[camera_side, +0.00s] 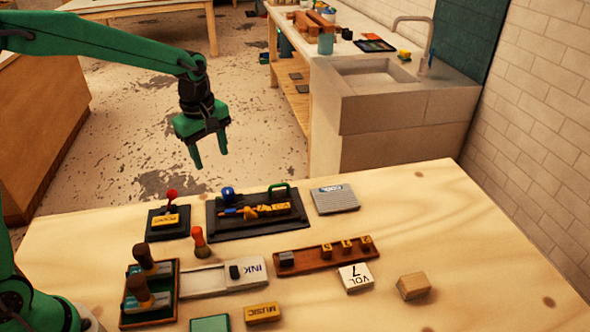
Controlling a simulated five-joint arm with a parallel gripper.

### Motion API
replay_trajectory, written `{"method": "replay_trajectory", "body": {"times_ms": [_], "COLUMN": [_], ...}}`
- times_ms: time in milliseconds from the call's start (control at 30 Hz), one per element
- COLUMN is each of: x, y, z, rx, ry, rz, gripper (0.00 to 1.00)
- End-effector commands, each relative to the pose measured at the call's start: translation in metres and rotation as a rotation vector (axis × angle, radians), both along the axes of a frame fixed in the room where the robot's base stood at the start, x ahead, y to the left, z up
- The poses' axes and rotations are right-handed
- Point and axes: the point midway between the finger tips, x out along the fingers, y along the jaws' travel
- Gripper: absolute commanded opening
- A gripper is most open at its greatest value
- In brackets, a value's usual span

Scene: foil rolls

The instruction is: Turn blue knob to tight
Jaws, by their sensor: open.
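A small blue knob (228,193) stands at the back left of a black panel (222,230) on the wooden table. The panel also carries a green handle (279,189), an orange pointer-like piece and yellow labels, too small to read surely. My gripper (210,161) hangs in the air, fingers pointing down, apart from the knob. In the picture it is above and slightly left of the knob. Its two green fingers are spread with nothing between them. The knob's exact angle and any tight mark cannot be made out.
A red-topped lever (172,196) stands left of the panel, and an orange-red peg (199,240) in front. A grey ridged block (335,200) lies to the right. A brown rail (324,256), INK slider (247,272) and two-lever box (149,301) lie nearer. The table's right side is mostly clear.

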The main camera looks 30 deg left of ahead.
Motion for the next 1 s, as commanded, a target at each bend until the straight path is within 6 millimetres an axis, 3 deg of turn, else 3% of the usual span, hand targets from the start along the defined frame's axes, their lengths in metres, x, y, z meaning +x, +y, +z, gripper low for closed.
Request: {"method": "replay_trajectory", "body": {"times_ms": [100, 300, 767, 1000], "x": [0.015, 0.029, 0.033, 0.032], "y": [0.000, 0.000, 0.000, 0.000], "z": [-0.022, -0.044, -0.054, -0.076], "rx": [-0.006, -0.009, -0.009, -0.008], "ry": [0.037, 0.068, 0.076, 0.077], "rz": [0.102, 0.214, 0.243, 0.242], "gripper": [0.52, 0.52, 0.52, 0.52]}}
